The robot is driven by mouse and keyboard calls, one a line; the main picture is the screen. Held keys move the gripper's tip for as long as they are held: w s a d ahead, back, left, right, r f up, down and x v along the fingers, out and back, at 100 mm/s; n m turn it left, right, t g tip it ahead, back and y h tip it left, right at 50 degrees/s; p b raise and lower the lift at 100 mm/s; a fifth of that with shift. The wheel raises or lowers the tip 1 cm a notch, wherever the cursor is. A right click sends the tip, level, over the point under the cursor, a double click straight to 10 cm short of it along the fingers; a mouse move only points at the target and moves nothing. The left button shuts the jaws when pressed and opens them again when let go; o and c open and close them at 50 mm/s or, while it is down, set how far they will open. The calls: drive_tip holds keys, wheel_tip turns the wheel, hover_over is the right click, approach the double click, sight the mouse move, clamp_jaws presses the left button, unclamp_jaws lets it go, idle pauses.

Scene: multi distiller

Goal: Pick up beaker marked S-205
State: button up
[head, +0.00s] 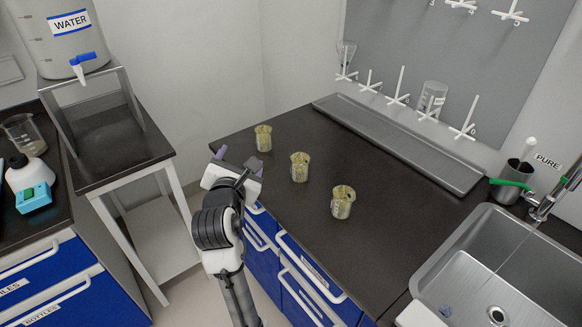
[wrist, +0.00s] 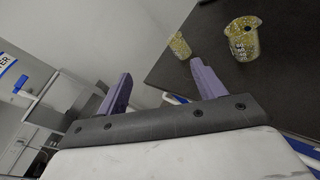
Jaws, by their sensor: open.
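Three small beakers with yellowish-green contents stand upright in a diagonal row on the dark counter (head: 390,230). They are the far left beaker (head: 264,139), the middle beaker (head: 299,168) and the front right beaker (head: 342,203). I cannot read an S-205 mark on any of them. My gripper (head: 235,160) is open and empty at the counter's left edge, left of the beakers and touching none. In the wrist view, my gripper's purple fingers (wrist: 160,88) are apart. Two beakers show there beyond the right finger, a smaller one (wrist: 180,45) and a larger one with printed white marks (wrist: 243,40).
A grey trough (head: 400,140) lies along the back wall under a pegboard (head: 440,60). A steel sink (head: 500,265) is at the right. A water tank (head: 55,35) stands at the left. The counter right of the beakers is clear.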

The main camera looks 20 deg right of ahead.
sight(298, 172)
drive_tip(key=s+d+f+g, duration=0.1)
drive_tip(key=d+f, duration=0.1)
drive_tip(key=d, duration=0.1)
drive_tip(key=s+d+f+n+g+h, duration=0.1)
drive_tip(key=d+f+g, duration=0.1)
drive_tip(key=d, duration=0.1)
drive_tip(key=s+d+f+g+h, duration=0.1)
drive_tip(key=d+f, duration=0.1)
drive_tip(key=d, duration=0.1)
drive_tip(key=shift+s+d+f+n, duration=0.25)
drive_tip(key=shift+s+d+n, duration=0.05)
drive_tip(key=shift+n, duration=0.1)
drive_tip(key=p+x, duration=0.1)
drive_tip(key=x, duration=0.6)
drive_tip(key=shift+d+f, duration=0.1)
drive_tip(key=shift+d, duration=0.1)
drive_tip(key=p+x, duration=0.2)
drive_tip(key=x, duration=0.3)
drive_tip(key=shift+w, duration=0.15)
drive_tip(key=shift+w+d+f, duration=0.25)
drive_tip(key=shift+w+d, duration=0.05)
drive_tip(key=c, duration=1.1)
drive_tip(key=shift+r, duration=0.1)
